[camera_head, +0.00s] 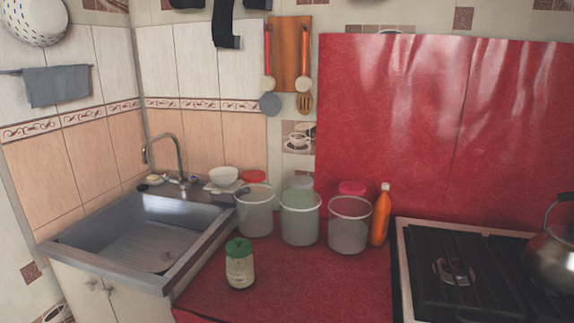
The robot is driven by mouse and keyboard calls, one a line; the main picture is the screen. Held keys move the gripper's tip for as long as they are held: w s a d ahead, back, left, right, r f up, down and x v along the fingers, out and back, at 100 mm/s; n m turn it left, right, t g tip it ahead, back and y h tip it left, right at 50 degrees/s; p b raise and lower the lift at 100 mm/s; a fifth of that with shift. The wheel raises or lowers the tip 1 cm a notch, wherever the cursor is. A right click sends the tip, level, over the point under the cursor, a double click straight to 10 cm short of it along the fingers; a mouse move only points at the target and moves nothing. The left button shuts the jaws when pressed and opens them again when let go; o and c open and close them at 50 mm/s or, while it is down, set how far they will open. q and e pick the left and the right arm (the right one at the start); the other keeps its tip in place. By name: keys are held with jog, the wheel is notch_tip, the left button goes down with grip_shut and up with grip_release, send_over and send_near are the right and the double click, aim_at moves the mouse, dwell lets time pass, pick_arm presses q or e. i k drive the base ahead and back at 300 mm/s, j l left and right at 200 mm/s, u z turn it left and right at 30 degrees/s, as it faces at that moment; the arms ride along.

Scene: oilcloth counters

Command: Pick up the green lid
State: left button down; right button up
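A small jar (239,270) with a dark green lid (238,247) stands upright on the red counter, near its front left. The lid sits on top of the jar. A pale green lid (301,183) shows just behind the middle of three translucent tubs (300,220); how it rests is partly hidden. Black parts, which look like my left gripper (228,25), hang at the top edge, far above the counter and apart from the lids. They are cut off, so their opening is unclear. My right gripper is not in view.
A tub (255,212) with a red lid (254,176) behind it stands left; another (349,228), with a pink lid (352,187) behind, stands right. An orange bottle (380,218) adjoins it. A sink (150,235) lies left, a stove (460,275) with kettle (555,255) right.

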aim_at(239, 248)
jog(key=j+z, duration=0.15)
jog(key=z, duration=0.8)
jog(key=j+z, duration=0.25)
jog(key=j, duration=0.2)
jog(key=j+z, duration=0.25)
jog(key=j, duration=0.2)
jog(key=k+j+z, duration=0.15)
jog(key=j+z, duration=0.15)
jog(key=j, duration=0.15)
jog(key=k+j+z, duration=0.25)
jog(key=j, duration=0.2)
jog(key=j+z, duration=0.25)
jog(key=j, duration=0.15)
